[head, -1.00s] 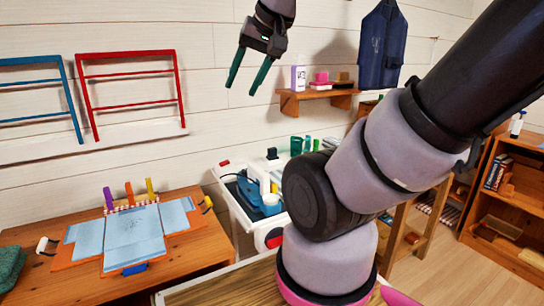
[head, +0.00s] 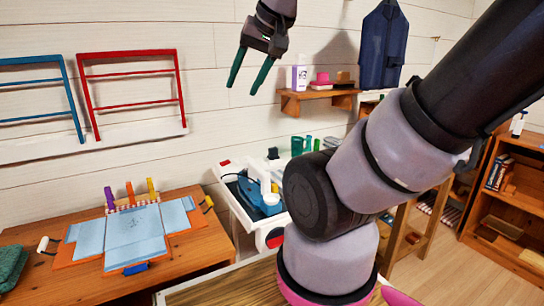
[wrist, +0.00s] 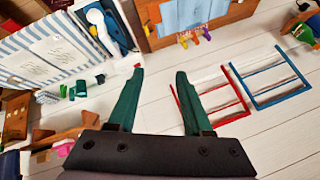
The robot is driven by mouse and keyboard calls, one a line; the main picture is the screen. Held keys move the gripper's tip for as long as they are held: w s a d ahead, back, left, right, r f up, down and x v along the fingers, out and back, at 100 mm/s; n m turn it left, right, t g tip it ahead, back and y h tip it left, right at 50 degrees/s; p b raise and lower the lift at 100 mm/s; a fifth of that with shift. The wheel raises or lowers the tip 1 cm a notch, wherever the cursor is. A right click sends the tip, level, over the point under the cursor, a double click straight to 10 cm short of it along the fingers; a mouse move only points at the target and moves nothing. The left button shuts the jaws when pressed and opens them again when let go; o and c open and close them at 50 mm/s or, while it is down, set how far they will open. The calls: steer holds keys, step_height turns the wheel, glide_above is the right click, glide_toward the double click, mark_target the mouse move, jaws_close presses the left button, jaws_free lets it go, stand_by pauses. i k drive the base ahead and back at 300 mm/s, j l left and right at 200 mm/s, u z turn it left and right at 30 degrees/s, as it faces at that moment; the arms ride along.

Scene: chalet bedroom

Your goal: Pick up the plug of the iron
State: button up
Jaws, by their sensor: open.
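The blue and white iron (head: 258,203) rests at the end of the white board (head: 243,217) in the middle of the head view. In the wrist view the iron (wrist: 103,24) shows near the top, beside the striped board cover (wrist: 35,55). I cannot make out its plug for certain in either view. My gripper (head: 246,88) is open and empty, high in front of the wall, above the iron and a little to its left. In the wrist view its green fingers (wrist: 159,73) stand apart with only wall between them. My arm hides part of the board.
A wooden table (head: 190,240) at the left holds folded light-blue cloth (head: 133,237), colored clips and a small white-and-black item (head: 43,243). Blue (head: 40,88) and red (head: 130,80) racks hang on the wall.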

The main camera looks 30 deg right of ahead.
mark_target(273, 151)
steer(key=i+l, duration=0.15)
steer(key=l, duration=0.25)
steer(key=i+l, duration=0.1)
steer(key=l, duration=0.25)
steer(key=i+l, duration=0.15)
steer(key=l, duration=0.25)
